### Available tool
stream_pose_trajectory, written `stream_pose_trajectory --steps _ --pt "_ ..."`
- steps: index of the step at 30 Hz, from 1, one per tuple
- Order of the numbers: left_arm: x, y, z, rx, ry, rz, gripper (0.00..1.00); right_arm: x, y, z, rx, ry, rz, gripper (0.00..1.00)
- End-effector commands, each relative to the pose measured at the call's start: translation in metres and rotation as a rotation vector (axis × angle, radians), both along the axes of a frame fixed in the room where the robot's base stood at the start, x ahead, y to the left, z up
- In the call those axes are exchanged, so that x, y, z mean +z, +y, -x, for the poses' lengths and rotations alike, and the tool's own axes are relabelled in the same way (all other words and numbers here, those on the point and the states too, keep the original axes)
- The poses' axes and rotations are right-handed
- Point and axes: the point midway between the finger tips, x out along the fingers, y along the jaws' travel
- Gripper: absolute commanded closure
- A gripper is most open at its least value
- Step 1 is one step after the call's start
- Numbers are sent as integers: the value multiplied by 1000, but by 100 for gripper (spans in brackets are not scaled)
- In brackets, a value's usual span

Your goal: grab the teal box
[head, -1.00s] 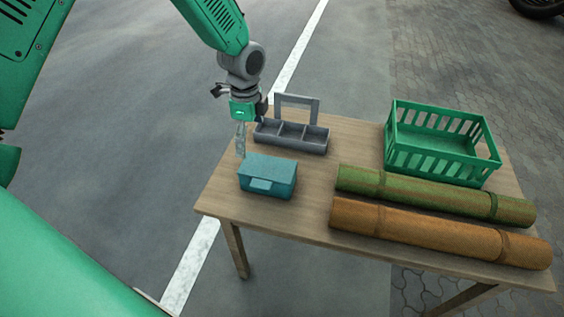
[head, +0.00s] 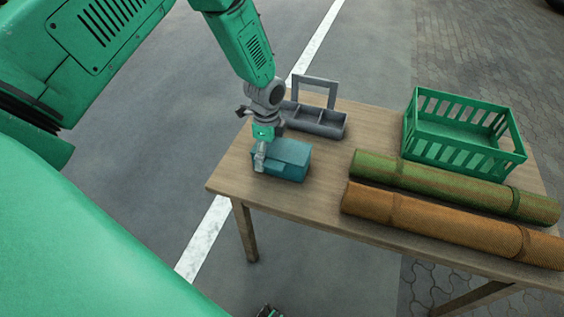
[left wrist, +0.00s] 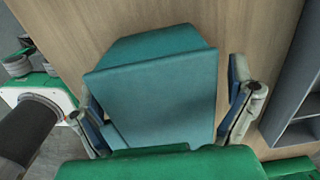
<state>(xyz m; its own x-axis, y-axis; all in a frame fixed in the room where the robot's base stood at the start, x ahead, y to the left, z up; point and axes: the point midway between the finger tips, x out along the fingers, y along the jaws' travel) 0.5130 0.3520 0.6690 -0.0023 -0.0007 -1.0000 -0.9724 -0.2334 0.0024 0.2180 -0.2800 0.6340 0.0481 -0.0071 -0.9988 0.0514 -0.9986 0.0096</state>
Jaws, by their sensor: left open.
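The teal box (head: 289,160) sits closed on the near left part of the wooden table (head: 320,210). My left gripper (head: 260,160) is open and points down at the box's left end in the head view. In the left wrist view the teal box (left wrist: 155,90) lies between the two spread fingers of my left gripper (left wrist: 168,112), one on each side. Small gaps seem to show between fingers and box; contact is hard to tell.
A grey divided caddy (head: 318,120) with an upright handle stands just behind the box. A green slatted crate (head: 463,135) is at the back right. A green roll (head: 450,187) and an orange-brown roll (head: 450,226) lie to the right. The table's front left corner is bare.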

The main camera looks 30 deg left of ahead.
Motion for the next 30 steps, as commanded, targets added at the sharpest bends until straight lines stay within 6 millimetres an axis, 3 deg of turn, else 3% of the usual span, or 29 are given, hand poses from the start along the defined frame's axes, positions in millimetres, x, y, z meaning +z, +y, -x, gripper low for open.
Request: stream_pose_trajectory --steps 8,12,13,26,30 --pt "-4 1 0 1 0 2 2 0 0 0 0 0 0 60" --pt "-4 1 0 1 0 2 51 0 0 0 0 0 0 60" --pt "-4 1 0 1 1 2 58 0 0 0 0 0 0 60" --pt "-2 1 0 0 -1 2 60 0 0 0 0 0 0 60" --pt "12 1 -1 0 -5 2 60 3 0 0 0 0 0 60"
